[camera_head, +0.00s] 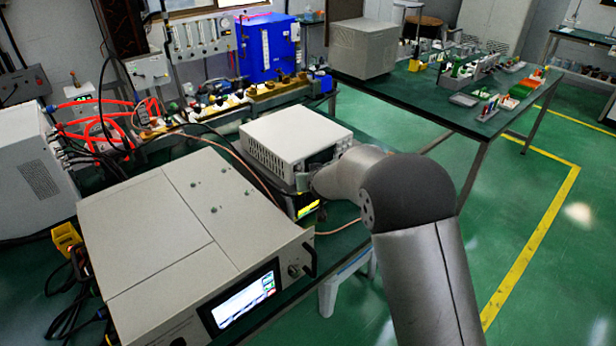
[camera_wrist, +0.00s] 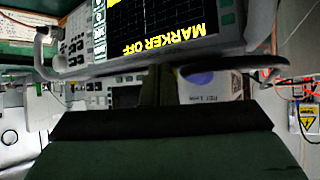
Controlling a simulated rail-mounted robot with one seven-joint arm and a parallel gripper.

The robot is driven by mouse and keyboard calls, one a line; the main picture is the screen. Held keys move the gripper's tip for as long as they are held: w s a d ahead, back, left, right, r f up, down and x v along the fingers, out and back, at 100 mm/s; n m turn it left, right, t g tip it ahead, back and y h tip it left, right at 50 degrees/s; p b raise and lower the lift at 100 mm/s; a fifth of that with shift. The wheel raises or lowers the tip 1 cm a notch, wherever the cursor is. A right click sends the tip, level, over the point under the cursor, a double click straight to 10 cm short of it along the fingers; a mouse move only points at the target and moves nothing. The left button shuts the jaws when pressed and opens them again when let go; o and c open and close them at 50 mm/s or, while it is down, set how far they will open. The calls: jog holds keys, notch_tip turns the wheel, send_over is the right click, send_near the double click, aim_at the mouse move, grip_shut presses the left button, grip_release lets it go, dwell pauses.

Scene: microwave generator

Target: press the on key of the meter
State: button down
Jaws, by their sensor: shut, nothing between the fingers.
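In the wrist view, a pale instrument with a dark screen (camera_wrist: 160,30) fills the top, upside down, its yellow text reading "MARKER OFF". It has keys beside the screen and curved handles. Another panel with small keys (camera_wrist: 97,98) and a dark display shows below it. I cannot tell which is the meter or pick out the on key. My gripper (camera_wrist: 157,76) is shut and empty, a dark narrow shape in front of these panels; I cannot tell whether it touches anything. In the head view, my arm hides the gripper beside a white instrument box (camera_head: 292,133).
A large beige generator (camera_head: 180,235) with a lit screen stands on the bench at the left front. Orange tubing (camera_head: 100,125) and cables lie behind it. A white box with a blue patch (camera_wrist: 211,86) sits near the gripper. The floor (camera_head: 520,190) at right is clear.

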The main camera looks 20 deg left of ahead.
jog(key=shift+d, duration=0.1)
dwell(0.3)
jog(key=shift+s+d+b, duration=0.35)
jog(key=shift+d+b, duration=0.2)
jog(key=shift+b, duration=0.1)
jog(key=shift+s+d+b, duration=0.4)
jog(key=shift+d+b, duration=0.25)
jog(key=shift+d, duration=0.1)
jog(key=shift+s+d+b, duration=0.35)
jog(key=shift+d+b, duration=0.25)
jog(key=shift+d, duration=0.15)
jog(key=shift+s+d+b, duration=0.4)
jog(key=shift+d+b, duration=0.25)
jog(key=shift+d, duration=0.1)
